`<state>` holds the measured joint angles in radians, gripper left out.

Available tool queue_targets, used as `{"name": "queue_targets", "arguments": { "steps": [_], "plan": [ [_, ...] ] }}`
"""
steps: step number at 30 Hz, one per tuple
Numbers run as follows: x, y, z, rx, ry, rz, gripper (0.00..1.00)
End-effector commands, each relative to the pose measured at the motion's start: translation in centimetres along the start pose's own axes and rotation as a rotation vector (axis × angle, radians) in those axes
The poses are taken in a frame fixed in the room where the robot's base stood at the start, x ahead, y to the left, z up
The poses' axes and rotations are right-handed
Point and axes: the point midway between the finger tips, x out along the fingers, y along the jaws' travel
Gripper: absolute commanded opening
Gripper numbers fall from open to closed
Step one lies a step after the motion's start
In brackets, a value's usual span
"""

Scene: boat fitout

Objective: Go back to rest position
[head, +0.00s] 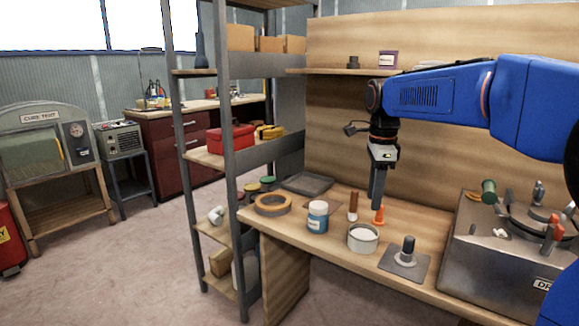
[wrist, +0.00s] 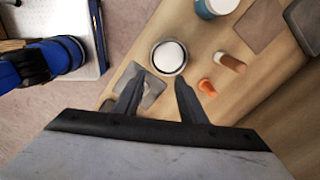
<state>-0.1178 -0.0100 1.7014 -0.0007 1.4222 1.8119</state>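My gripper (head: 376,190) hangs pointing down over the wooden workbench (head: 330,262), on the end of my blue arm. In the wrist view my gripper (wrist: 156,92) shows its two dark fingers spread apart with nothing between them. Below the fingers are a round white-filled tin (head: 362,238), an orange cone-like piece (head: 379,215) and a brown cylinder (head: 353,207). The tin also shows in the wrist view (wrist: 168,57). I cannot tell the exact height of the fingertips above the bench.
A blue-labelled jar (head: 317,217), a tape roll (head: 272,204) and a grey plate with a dark knob (head: 404,254) stand on the bench. A metal machine (head: 500,250) fills the right end. A shelf rack (head: 230,160) stands at the left. Floor is open further left.

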Motion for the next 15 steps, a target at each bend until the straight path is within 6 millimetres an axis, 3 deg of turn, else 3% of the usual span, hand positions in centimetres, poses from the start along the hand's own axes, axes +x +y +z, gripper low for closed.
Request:
{"name": "queue_targets", "arguments": {
  "steps": [8, 15],
  "plan": [
    [0.0, 3.3, -1.4, -0.162, -0.005, -0.039, 0.38],
    [0.7, 8.3, -3.4, -0.417, 0.001, -0.099, 0.38]
  ]
}}
